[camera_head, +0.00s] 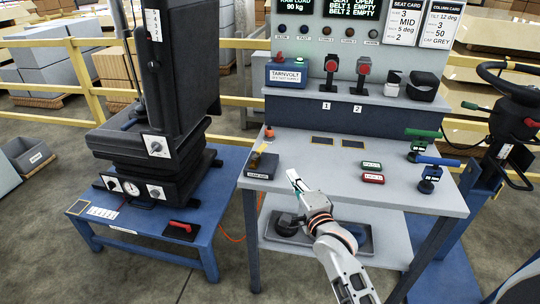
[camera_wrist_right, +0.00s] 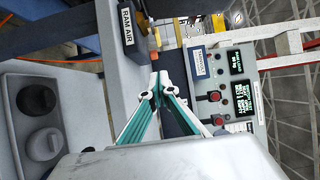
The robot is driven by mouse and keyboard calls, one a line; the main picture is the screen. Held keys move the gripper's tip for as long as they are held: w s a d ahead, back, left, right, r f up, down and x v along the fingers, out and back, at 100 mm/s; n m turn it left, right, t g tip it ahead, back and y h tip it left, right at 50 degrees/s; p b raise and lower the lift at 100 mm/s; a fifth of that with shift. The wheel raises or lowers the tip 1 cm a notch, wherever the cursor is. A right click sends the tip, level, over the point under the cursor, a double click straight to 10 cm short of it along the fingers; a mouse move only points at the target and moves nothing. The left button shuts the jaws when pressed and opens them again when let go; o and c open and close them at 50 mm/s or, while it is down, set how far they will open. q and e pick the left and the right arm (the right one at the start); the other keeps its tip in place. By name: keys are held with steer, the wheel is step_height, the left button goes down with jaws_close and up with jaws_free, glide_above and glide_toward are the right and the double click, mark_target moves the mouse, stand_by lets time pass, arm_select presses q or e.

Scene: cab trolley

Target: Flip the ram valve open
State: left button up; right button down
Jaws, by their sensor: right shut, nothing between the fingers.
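The ram valve (camera_head: 262,166) is a dark box with a white label on its front, at the left front of the grey bench. A yellow-orange lever (camera_head: 258,153) rises tilted from its top. In the right wrist view, the valve's "RAM AIR" label (camera_wrist_right: 127,26) shows at the top, with part of a yellow piece beside it. My right gripper (camera_head: 292,176) is to the right of the valve, above the bench's front edge, apart from it. In the wrist view its fingertips (camera_wrist_right: 157,76) are together and empty. My left gripper is not in view.
A bench (camera_head: 320,172) holds green and red labelled blocks (camera_head: 372,172) and blue and green handled tools (camera_head: 432,170) at the right. A console with screens (camera_head: 330,20) stands behind. A lower shelf tray (camera_head: 350,240) lies beneath. A black seat column (camera_head: 160,110) stands at left.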

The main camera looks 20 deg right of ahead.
mark_target(271, 161)
steer(key=shift+w+r, duration=0.15)
steer(key=shift+w, duration=0.5)
steer(key=w+b, duration=0.1)
steer(key=w, duration=0.8)
steer(key=shift+d+b, duration=0.15)
steer(key=shift+b, duration=0.2)
steer(key=shift+w+a+f+b, duration=0.2)
steer(key=shift+w+a+b, duration=0.1)
steer(key=shift+w+a, duration=0.6)
steer(key=shift+w+a+r, duration=0.1)
steer(key=shift+w+a, duration=0.25)
steer(key=shift+a, duration=0.1)
steer(key=shift+w+a, duration=0.1)
